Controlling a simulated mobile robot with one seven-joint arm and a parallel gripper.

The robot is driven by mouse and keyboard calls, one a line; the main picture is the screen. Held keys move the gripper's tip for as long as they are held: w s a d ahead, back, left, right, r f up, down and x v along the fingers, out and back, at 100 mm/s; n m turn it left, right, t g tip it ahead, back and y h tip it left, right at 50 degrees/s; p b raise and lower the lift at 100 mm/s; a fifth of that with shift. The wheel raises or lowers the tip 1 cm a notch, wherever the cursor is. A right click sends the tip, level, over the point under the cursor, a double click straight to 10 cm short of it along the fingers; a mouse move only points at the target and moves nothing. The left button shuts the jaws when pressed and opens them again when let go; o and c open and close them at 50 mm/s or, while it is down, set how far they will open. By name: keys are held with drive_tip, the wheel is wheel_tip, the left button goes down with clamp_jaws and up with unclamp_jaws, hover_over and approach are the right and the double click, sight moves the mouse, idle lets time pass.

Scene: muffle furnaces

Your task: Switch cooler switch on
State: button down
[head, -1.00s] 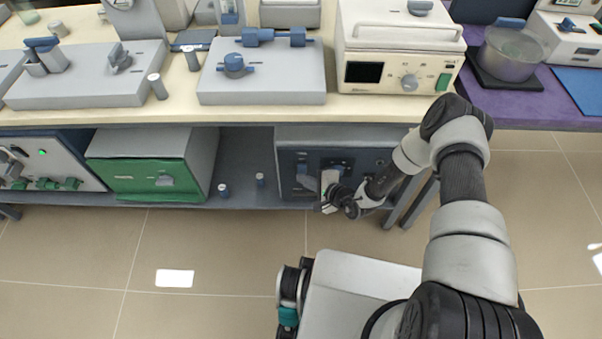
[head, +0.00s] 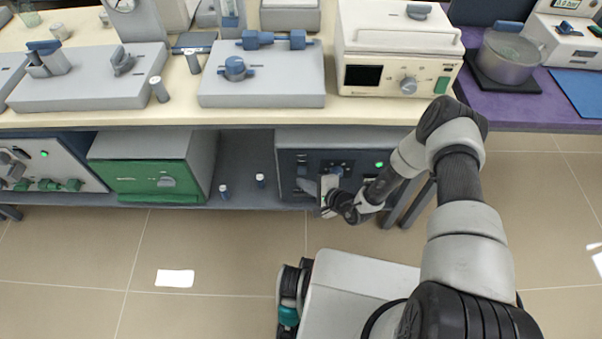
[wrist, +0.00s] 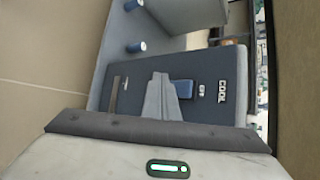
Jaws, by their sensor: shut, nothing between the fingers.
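The cooler (head: 300,138) is a grey box with a dark blue front, on the low shelf under the bench. Its front panel fills the middle of the wrist view (wrist: 135,90), with white lettering that reads COOL and a smaller label by a blue switch (wrist: 183,88). A green light (head: 379,164) glows on the panel's right side in the head view. My gripper (head: 328,183) is shut and empty, close in front of the panel. Its grey fingers (wrist: 160,85) appear beside the blue switch in the wrist view; whether they touch it is unclear.
The bench top above holds a cream device (head: 400,60) and grey plates. The floor in front is clear.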

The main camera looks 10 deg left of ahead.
drive_tip(key=shift+s, duration=0.1)
drive_tip(key=s+p, duration=0.2)
drive_tip(key=s, duration=0.1)
drive_tip(key=s+d+p, duration=0.1)
drive_tip(key=shift+s+d+r, duration=0.1)
drive_tip(key=shift+s+r, duration=0.2)
drive_tip(key=shift+s, duration=0.05)
idle(0.6)
